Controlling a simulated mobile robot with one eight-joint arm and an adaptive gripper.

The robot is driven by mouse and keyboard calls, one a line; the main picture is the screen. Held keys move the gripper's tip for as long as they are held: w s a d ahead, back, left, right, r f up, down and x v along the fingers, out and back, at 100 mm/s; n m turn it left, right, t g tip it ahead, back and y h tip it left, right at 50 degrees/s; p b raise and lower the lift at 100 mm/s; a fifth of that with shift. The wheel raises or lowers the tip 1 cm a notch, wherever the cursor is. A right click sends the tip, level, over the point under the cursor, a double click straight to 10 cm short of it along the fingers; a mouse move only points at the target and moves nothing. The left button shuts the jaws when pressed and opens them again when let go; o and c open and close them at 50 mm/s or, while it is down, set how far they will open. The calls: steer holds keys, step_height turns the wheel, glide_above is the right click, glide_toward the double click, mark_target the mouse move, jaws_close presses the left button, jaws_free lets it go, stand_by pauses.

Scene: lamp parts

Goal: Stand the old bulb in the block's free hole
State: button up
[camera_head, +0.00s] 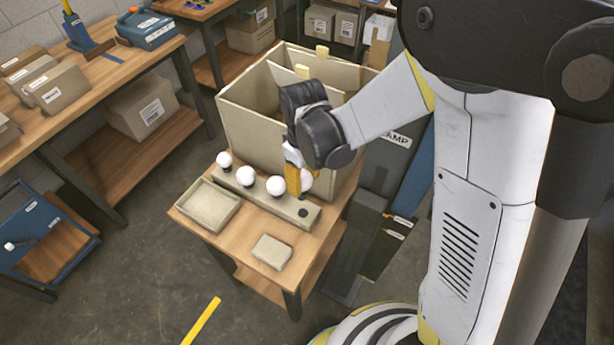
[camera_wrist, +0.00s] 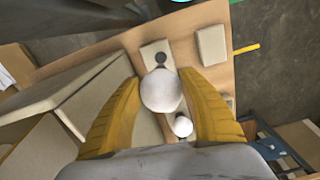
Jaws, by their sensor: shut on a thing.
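A long grey block (camera_head: 262,199) lies on the small wooden table, with white round bulbs along it. Three bulbs show clear of my gripper: at the left end (camera_head: 224,159), then a second (camera_head: 245,176) and a third (camera_head: 275,186). A dark round hole (camera_head: 303,212) is open at the block's right end; it also shows in the wrist view (camera_wrist: 160,58). My gripper (camera_head: 294,186) points down over the block with its yellow fingers shut on a white bulb (camera_wrist: 161,91), partly visible behind them in the head view (camera_head: 306,180). Its base is hidden, so its height cannot be told.
A shallow tray (camera_head: 190,200) and a small flat box (camera_head: 271,252) lie on the table in front of the block. A large divided open bin (camera_head: 245,127) stands close behind it. Another bulb (camera_wrist: 183,126) shows near one finger in the wrist view.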

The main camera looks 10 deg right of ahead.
steer(key=shift+s+f+b, duration=0.2)
steer(key=shift+f+b, duration=0.25)
steer(key=shift+f, duration=0.25)
step_height(320, 180, down, 7)
steer(key=b, duration=0.5)
steer(key=shift+b, duration=0.3)
steer(key=shift+d+f+b, duration=0.1)
steer(key=shift+f+b, duration=1.4)
steer(key=shift+b, duration=0.25)
stand_by(0.8)
steer(key=o, duration=1)
steer(key=shift+r, duration=0.1)
